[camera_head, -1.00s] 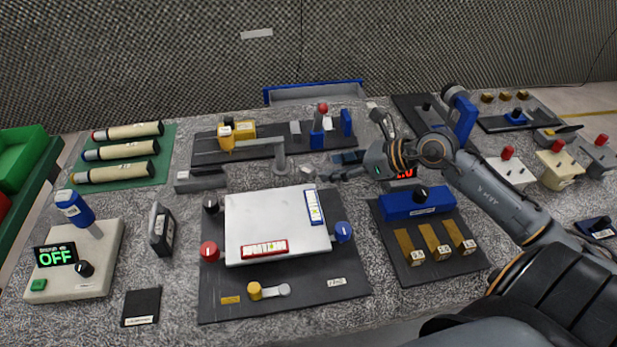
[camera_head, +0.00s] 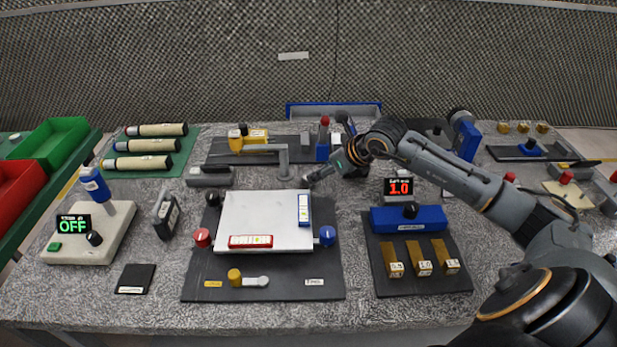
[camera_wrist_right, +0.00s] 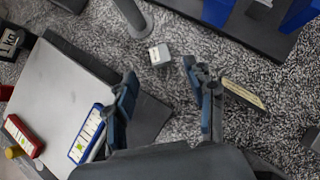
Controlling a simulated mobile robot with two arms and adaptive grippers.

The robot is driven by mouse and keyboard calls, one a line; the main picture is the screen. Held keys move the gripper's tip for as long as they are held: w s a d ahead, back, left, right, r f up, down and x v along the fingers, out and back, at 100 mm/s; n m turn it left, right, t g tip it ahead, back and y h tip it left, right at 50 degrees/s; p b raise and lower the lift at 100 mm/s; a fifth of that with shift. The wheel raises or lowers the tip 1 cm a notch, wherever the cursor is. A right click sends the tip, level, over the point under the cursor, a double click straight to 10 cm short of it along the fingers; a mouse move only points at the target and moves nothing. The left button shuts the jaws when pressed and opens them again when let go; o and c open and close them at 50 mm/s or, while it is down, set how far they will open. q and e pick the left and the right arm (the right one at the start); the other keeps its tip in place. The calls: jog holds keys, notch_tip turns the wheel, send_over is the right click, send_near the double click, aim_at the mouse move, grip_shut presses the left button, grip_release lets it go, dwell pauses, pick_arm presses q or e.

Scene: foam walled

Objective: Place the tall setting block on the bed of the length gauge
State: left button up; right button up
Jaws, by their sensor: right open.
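A small grey block with a white label (camera_wrist_right: 160,54), which I take for the setting block, stands on the speckled table in the right wrist view. My right gripper (camera_wrist_right: 165,92) is open above the table, and the block shows between and beyond its fingertips, apparently untouched. In the head view the right gripper (camera_head: 309,180) is behind the white plate and hides most of the block's spot.
A grey post (camera_head: 283,162) stands just left of the gripper. The white plate (camera_head: 262,215) on its dark base is in front. A blue unit (camera_head: 408,219) and several brass blocks (camera_head: 420,262) are at the right. A blue-rimmed tray (camera_head: 335,108) is at the back.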

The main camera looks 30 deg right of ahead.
jog(key=shift+p+x, duration=0.35)
jog(key=shift+x, duration=0.6)
jog(key=p+x, duration=0.1)
jog(key=x, duration=0.2)
jog(key=shift+w+a+f, duration=0.1)
jog(key=shift+w+f, duration=0.05)
jog(key=shift+w, duration=0.2)
jog(key=shift+w+f, duration=0.15)
jog(key=shift+f, duration=0.15)
grip_shut()
pick_arm(q)
jog(key=shift+s+d+r, duration=0.25)
jog(key=shift+s+r, duration=0.6)
